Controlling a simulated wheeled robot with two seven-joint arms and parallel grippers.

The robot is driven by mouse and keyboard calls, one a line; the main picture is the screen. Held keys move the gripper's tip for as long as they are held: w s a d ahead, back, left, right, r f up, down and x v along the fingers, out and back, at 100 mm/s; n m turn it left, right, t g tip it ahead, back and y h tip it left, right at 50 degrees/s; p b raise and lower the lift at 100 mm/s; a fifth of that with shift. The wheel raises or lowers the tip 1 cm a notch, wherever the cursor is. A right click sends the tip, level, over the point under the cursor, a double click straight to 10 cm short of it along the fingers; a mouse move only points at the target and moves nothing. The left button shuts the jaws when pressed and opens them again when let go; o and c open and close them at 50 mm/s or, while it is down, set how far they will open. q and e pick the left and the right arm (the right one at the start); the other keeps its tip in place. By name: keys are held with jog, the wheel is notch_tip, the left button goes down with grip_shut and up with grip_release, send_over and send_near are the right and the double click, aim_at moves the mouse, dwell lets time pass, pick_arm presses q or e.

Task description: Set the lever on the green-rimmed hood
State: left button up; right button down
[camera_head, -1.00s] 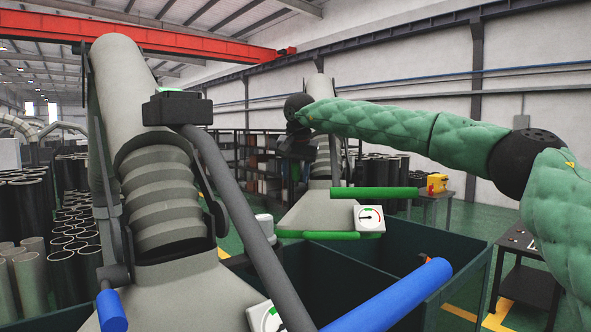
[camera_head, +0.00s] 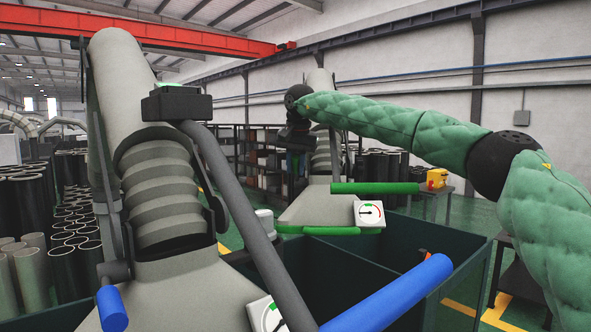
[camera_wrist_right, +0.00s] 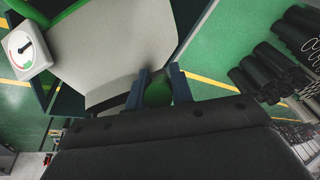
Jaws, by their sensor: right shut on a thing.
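The green-rimmed hood (camera_head: 325,204) stands beyond the near hood in the head view, with green bars (camera_head: 375,188) along its rim and a white gauge (camera_head: 369,213) on its right side. In the right wrist view its pale sloping surface (camera_wrist_right: 125,45) and the gauge (camera_wrist_right: 25,50) show. My right gripper (camera_head: 297,148) is at the hood's upper left, partly dark against the shelves. In the wrist view its fingers (camera_wrist_right: 160,80) are closed on a green lever grip (camera_wrist_right: 158,94). The rest of the lever is hidden or too dark to make out. My left gripper is out of view.
A nearer grey hood (camera_head: 165,285) with blue bars (camera_head: 390,293) and a dark grey lever (camera_head: 240,205) fills the left and front. Dark green bins (camera_head: 455,275) stand below. A yellow box (camera_head: 437,179) sits on a table behind.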

jog(key=shift+w+r+g, duration=0.4)
jog(key=shift+r+g, duration=0.15)
jog(key=shift+g, duration=0.15)
